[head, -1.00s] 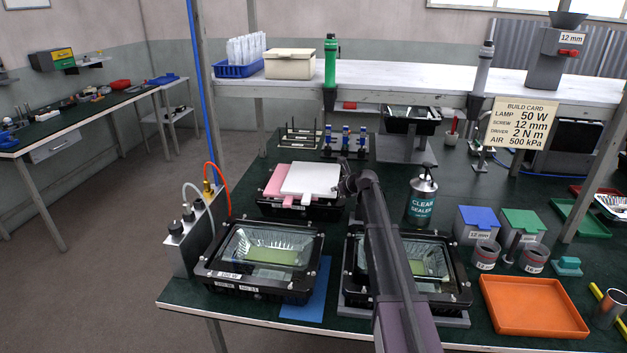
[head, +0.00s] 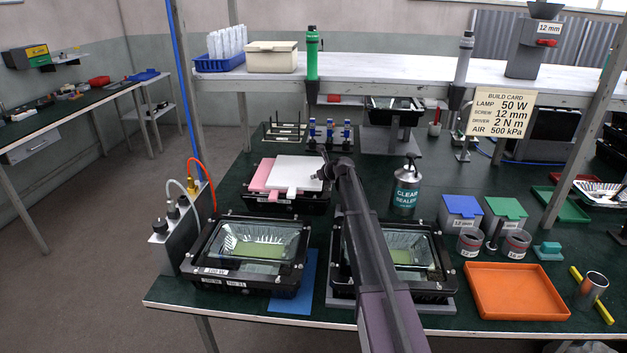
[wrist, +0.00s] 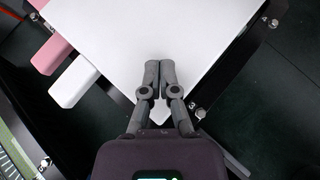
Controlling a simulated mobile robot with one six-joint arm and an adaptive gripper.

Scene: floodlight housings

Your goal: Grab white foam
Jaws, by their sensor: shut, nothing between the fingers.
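The white foam (head: 298,173) is a flat white sheet with a small tab on its near side. It lies beside and partly over a pink sheet (head: 262,175) on a black floodlight housing (head: 285,201). In the wrist view the white foam (wrist: 150,35) fills the upper middle, with its white tab (wrist: 74,82) at left. My gripper (wrist: 158,68) has its two fingertips together with nothing between them, over the near part of the white sheet. Whether the tips touch the foam cannot be told. In the head view my gripper (head: 323,160) is at the sheet's right edge, partly hidden by my arm.
Two glass-fronted housings (head: 250,250) (head: 415,255) stand in front, the right one partly behind my arm. An orange tray (head: 514,291) lies front right. A shelf (head: 400,78) spans the back.

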